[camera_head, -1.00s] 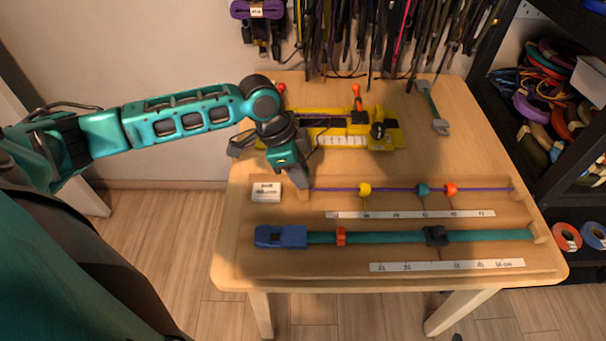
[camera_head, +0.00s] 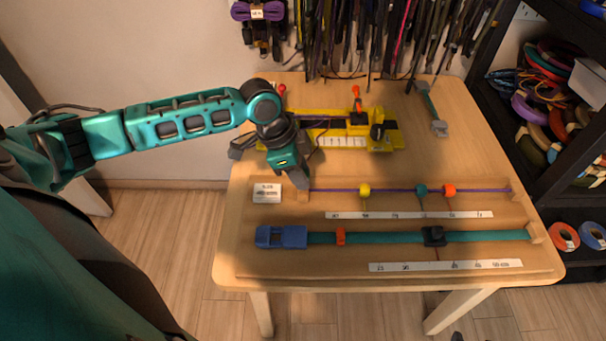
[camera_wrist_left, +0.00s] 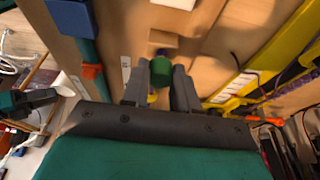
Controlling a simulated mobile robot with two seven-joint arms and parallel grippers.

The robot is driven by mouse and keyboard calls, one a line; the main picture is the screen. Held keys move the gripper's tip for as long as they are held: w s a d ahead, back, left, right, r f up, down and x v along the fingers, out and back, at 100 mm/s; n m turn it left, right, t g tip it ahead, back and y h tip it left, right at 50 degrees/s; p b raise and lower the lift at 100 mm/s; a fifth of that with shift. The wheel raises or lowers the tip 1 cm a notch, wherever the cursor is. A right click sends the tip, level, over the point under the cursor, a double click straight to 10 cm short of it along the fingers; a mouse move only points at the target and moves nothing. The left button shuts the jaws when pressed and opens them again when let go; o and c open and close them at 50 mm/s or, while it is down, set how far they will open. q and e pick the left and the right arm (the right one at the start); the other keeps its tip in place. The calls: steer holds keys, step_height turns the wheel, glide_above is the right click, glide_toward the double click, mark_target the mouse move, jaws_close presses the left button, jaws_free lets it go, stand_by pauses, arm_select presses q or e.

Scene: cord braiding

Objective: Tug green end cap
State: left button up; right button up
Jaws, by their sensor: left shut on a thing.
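The green end cap (camera_wrist_left: 162,72) shows in the left wrist view, between the two dark fingers of my left gripper (camera_wrist_left: 161,78). The fingers are shut on it from both sides. In the head view my left gripper (camera_head: 301,184) points down at the left end of the purple cord (camera_head: 390,190) and hides the cap there. The cord runs straight to the right and carries a yellow bead (camera_head: 364,190), a teal bead (camera_head: 421,190) and an orange bead (camera_head: 449,190). My right gripper is not seen.
A teal strap (camera_head: 385,237) with a blue buckle (camera_head: 281,236) lies in front of the cord. A white label block (camera_head: 267,193) sits just left of my gripper. A yellow fixture (camera_head: 385,140) stands behind. Scale strips (camera_head: 445,265) lie along the table (camera_head: 480,150).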

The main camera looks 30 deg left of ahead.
arm_select(q)
steer(key=shift+f, duration=0.1)
steer(key=o, duration=0.9)
steer(key=shift+o, duration=0.3)
steer(key=shift+o, duration=1.1)
steer(key=p+v, duration=0.3)
steer(key=v, duration=0.3)
